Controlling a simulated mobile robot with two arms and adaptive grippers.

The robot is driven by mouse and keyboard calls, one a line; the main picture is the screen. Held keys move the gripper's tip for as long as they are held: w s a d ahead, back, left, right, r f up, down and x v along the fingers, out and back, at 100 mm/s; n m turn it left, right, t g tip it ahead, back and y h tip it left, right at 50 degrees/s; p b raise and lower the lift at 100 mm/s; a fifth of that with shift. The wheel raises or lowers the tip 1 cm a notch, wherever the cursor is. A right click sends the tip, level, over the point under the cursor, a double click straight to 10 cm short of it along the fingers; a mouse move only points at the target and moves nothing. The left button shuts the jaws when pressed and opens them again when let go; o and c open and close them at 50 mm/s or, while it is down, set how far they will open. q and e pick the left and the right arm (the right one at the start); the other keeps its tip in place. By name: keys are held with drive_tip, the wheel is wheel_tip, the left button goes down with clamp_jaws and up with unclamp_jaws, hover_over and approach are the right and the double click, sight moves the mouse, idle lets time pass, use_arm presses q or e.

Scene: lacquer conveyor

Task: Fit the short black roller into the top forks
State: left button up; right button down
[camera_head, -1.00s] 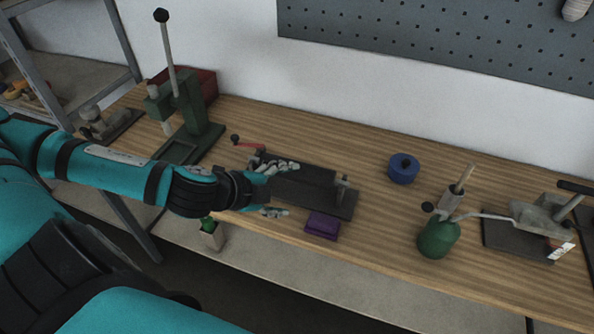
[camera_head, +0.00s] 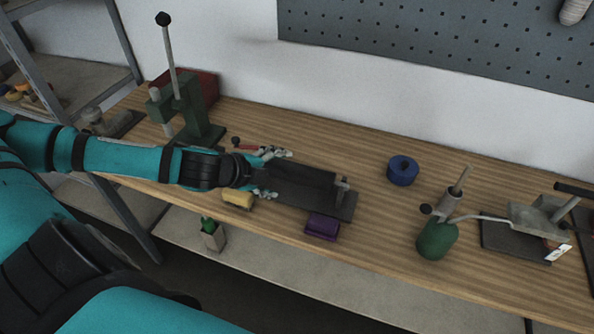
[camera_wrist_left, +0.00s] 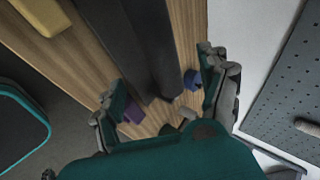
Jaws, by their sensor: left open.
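A dark stand with a flat base plate (camera_head: 338,208) lies on the bench, with an upright grey fork post (camera_head: 342,188) at its right end. A long black body (camera_head: 303,176), which looks like the roller, lies along the stand; I cannot clearly tell it from the stand. It also shows as a dark cylinder (camera_wrist_left: 153,45) in the left wrist view. My left gripper (camera_head: 270,173) is open at the left end of the stand, its fingers spread to either side of the black body. In the wrist view its fingers (camera_wrist_left: 162,88) are apart. My right gripper is not in view.
A purple block (camera_head: 322,227) and a yellow block (camera_head: 238,200) lie near the front edge. A green lever press (camera_head: 190,110) stands at the back left.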

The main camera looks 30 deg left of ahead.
sight(292, 173)
use_arm(q)
drive_tip(key=x, duration=0.4)
drive_tip(key=shift+w+f+p, duration=0.1)
drive_tip(key=shift+w+p, duration=0.1)
drive_tip(key=shift+p, duration=0.2)
drive_tip(key=shift+w+d+f+p, duration=0.15)
drive_tip(key=shift+w+f+p, duration=0.15)
drive_tip(key=shift+w+p, duration=0.15)
drive_tip(key=p+x, duration=0.1)
drive_tip(key=x, duration=0.3)
drive_tip(key=shift+w+f, duration=0.1)
drive_tip(key=shift+c, duration=1.3)
clamp_jaws()
